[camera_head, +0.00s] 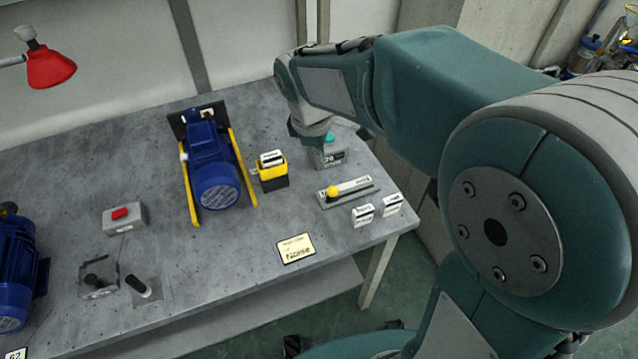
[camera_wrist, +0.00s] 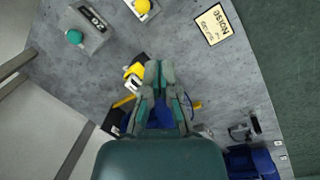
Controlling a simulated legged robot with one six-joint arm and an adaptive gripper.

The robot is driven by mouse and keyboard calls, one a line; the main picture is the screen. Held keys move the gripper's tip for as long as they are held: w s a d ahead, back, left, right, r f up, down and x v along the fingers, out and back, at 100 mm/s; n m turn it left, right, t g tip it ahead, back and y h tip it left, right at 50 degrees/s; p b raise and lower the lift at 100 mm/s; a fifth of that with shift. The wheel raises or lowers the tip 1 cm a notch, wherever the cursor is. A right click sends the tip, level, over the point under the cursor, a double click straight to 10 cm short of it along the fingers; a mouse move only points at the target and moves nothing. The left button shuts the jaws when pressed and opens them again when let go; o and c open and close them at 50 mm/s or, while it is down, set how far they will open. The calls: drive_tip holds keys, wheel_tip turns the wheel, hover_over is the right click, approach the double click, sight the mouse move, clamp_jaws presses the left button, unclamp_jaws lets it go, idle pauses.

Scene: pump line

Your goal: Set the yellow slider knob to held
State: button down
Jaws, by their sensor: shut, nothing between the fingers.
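The yellow slider knob (camera_head: 333,192) sits towards the left end of a slim grey slider plate (camera_head: 352,196) near the right end of the bench. A white label strip runs along the plate, too small to read. In the wrist view the knob (camera_wrist: 143,6) is at the top edge, with part of the plate cut off. My gripper (camera_wrist: 160,66) is shut and empty in the wrist view, well apart from the knob, with the blue pump behind its fingers. In the head view my fingers cannot be made out.
A grey box with a green button (camera_head: 328,140) stands behind the slider. A yellow-and-black block (camera_head: 271,172) and the blue pump (camera_head: 214,165) are to its left. Two small white cards (camera_head: 362,215) (camera_head: 391,204) stand in front. A note (camera_head: 296,249) lies near the front edge.

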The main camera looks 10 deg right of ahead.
sight(332, 194)
drive_tip(key=w+a+f+n+g+h, duration=0.1)
drive_tip(key=w+a+f+n, duration=0.3)
drive_tip(key=f, duration=0.3)
drive_tip(key=shift+w+a+n, duration=0.35)
drive_tip(key=shift+a+n, duration=0.25)
drive_tip(key=shift+a, duration=0.1)
drive_tip(key=x, duration=1)
drive_tip(key=shift+s+d+f, duration=0.15)
drive_tip(key=shift+d+f, duration=0.05)
drive_tip(key=d, duration=0.3)
drive_tip(key=shift+d+f, duration=0.1)
drive_tip(key=shift+d, duration=0.3)
